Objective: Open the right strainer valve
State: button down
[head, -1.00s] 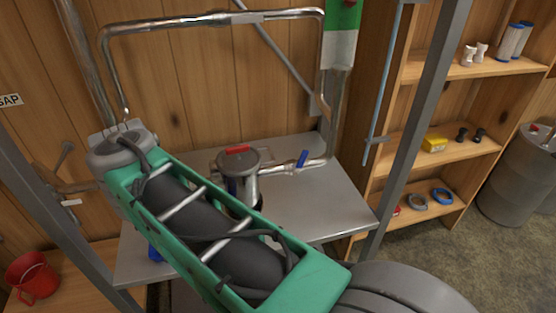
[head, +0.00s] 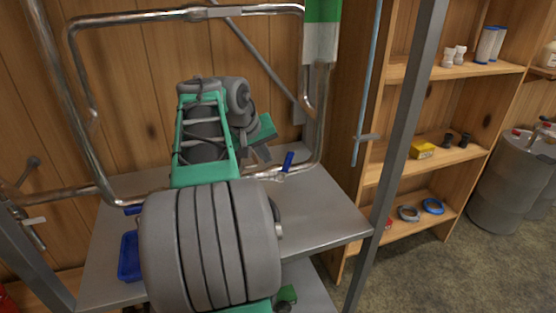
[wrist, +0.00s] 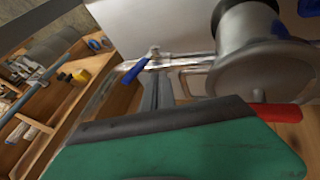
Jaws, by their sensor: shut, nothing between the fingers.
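The right strainer valve has a blue lever handle (head: 287,162) on the metal pipe above the grey table. The lever stands tilted upward in the head view. In the wrist view the lever (wrist: 135,71) slants down-left from a metal stem on the pipe. My gripper (head: 264,154) is shut and empty, just left of the lever in the head view. In the wrist view its fingers (wrist: 156,92) point towards the pipe, close to the lever; I cannot tell whether they touch. The metal strainer canister (wrist: 240,65), with a red handle (wrist: 275,112), is at the right; my arm hides it in the head view.
The grey table (head: 325,219) has free room at its right. A blue bin (head: 129,257) is at the left. A grey post (head: 405,145) and wooden shelves (head: 435,172) stand right. Metal pipes (head: 190,14) loop overhead and to the left.

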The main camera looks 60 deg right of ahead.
aim_at(286, 168)
jog(key=shift+s+d+f, duration=0.25)
jog(key=shift+s+d, duration=0.4)
jog(key=shift+s+d+f, duration=0.25)
jog(key=shift+s+d, duration=0.4)
jog(key=shift+s, duration=0.1)
jog(key=shift+s+d+y, duration=0.1)
jog(key=shift+d+y, duration=0.1)
jog(key=shift+y, duration=0.1)
